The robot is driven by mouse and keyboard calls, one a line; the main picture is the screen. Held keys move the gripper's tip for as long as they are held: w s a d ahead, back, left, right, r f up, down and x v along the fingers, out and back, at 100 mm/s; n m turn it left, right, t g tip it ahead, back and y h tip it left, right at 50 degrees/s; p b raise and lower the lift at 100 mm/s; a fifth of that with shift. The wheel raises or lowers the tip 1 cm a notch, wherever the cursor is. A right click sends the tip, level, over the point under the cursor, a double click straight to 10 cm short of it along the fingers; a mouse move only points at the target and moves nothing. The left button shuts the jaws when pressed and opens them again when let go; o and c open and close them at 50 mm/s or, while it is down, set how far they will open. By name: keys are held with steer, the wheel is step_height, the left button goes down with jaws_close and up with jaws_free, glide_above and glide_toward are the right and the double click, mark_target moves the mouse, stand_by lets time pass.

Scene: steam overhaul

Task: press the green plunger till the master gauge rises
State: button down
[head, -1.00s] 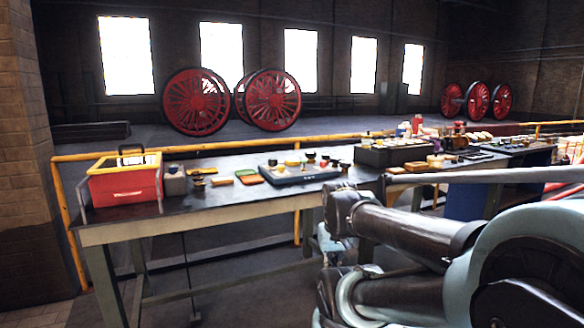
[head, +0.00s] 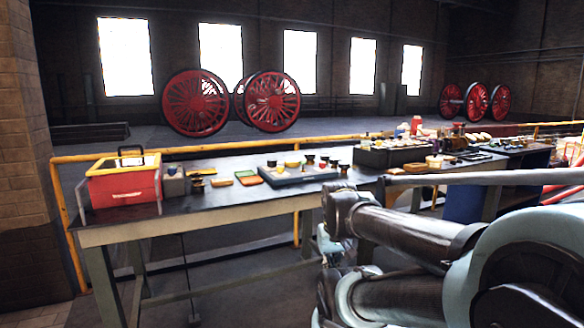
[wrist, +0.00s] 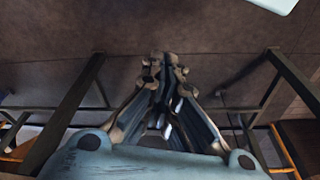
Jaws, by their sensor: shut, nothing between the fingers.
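My gripper (wrist: 165,62) is shut and empty in the wrist view, over bare brown floor with bench legs on both sides. In the head view my arm fills the lower right, in front of the bench, and I cannot make out the fingertips there. I cannot pick out the green plunger or the master gauge with certainty. A dark shallow tray (head: 318,175) with several small dark and yellow knobs lies mid-bench. Left of it lies a small flat green piece with an orange edge (head: 249,180). My gripper touches none of these.
The long bench (head: 200,212) carries a red toolbox (head: 125,188) at its left end. A black case (head: 370,158) and crowded small parts stand further right. A yellow rail (head: 75,157) runs behind. Red spoked wheels (head: 196,103) stand far back. Floor before the bench's left half is clear.

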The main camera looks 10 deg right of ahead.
step_height(320, 180, up, 32)
steer(key=f+n+t, duration=0.1)
steer(key=n+t, duration=0.6)
steer(key=n, duration=0.2)
glide_above(303, 166)
steer(key=shift+w+a+r, duration=0.25)
steer(key=shift+w+a, duration=0.05)
steer(key=shift+a, duration=0.1)
steer(key=shift+f, duration=4.4)
